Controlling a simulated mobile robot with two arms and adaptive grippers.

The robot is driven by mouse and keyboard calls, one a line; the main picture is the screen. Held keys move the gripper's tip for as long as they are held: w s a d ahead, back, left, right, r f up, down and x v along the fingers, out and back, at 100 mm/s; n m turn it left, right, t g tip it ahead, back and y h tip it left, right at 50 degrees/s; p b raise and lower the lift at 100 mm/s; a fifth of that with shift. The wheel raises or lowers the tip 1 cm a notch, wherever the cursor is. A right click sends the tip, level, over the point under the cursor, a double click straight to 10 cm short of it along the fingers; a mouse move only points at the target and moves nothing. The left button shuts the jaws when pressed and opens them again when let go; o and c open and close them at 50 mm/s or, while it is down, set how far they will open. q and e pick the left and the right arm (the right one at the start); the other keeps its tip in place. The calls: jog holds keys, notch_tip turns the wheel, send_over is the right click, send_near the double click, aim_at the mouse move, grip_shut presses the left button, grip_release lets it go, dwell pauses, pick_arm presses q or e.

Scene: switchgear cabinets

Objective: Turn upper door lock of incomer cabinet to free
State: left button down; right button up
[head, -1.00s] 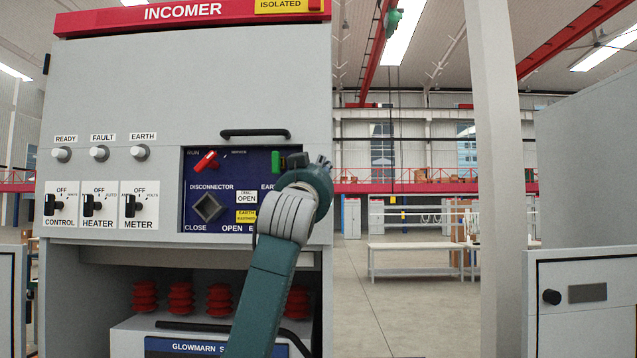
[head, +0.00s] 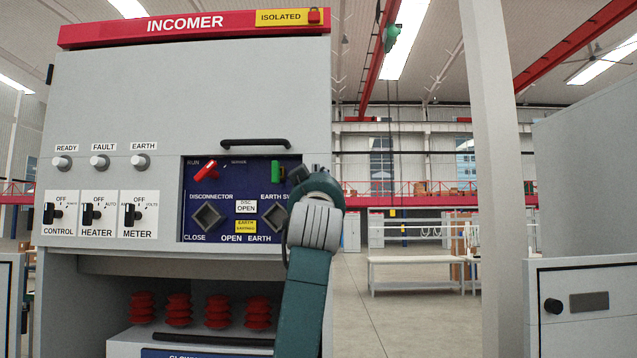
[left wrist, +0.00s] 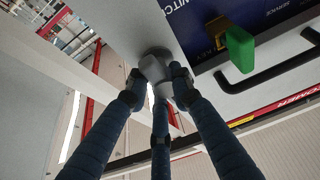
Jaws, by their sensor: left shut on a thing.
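The incomer cabinet (head: 120,100) fills the left of the head view. My left gripper (head: 300,173) is at the right edge of its blue switch panel (head: 230,170), beside the green handle (head: 278,170). In the left wrist view, the fingers of my left gripper (left wrist: 160,85) are closed around a grey round knob, the door lock (left wrist: 155,65), on the pale cabinet front beside the panel. The fingers hide part of the knob, and I cannot read its turn position. In the head view the hand hides the knob. My right gripper is not in view.
A black door handle (head: 255,143) sits just above the panel, and a red lever (head: 205,170) is at its upper left. Selector switches (head: 97,213) line the left.

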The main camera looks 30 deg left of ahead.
pick_arm(q)
jog(key=c, duration=1.8)
grip_release()
jog(key=shift+o, duration=0.2)
jog(key=v, duration=1.2)
jog(key=shift+w, duration=0.1)
